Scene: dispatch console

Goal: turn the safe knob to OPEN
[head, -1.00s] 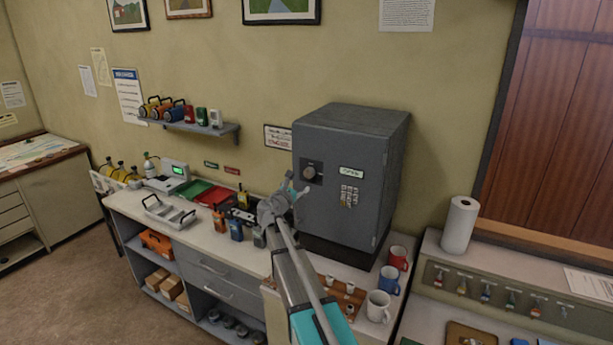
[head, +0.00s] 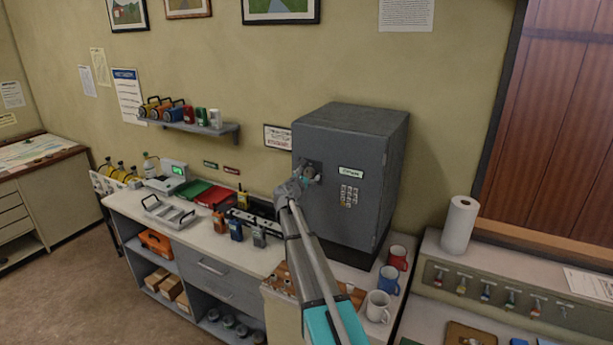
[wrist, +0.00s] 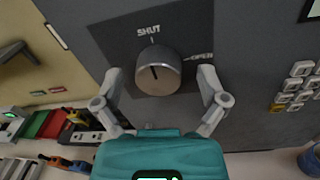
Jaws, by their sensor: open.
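The grey safe (head: 342,215) stands on the counter, its front facing my arm. Its round knob (wrist: 157,72) shows in the wrist view on a dark plate, with SHUT printed above it and OPEN to its right. The dark line on the knob points up, toward SHUT. My gripper (wrist: 164,88) is open, with one finger to the left and one to the right of the knob, both a little below its middle. I see no clear contact. In the head view my gripper (head: 308,176) covers most of the knob.
A keypad (head: 349,195) and a small label (head: 351,172) are on the safe front, right of the knob. Radios (head: 236,230) and trays stand on the counter to the left. Red, blue and white mugs (head: 378,306) stand at the right front of the safe.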

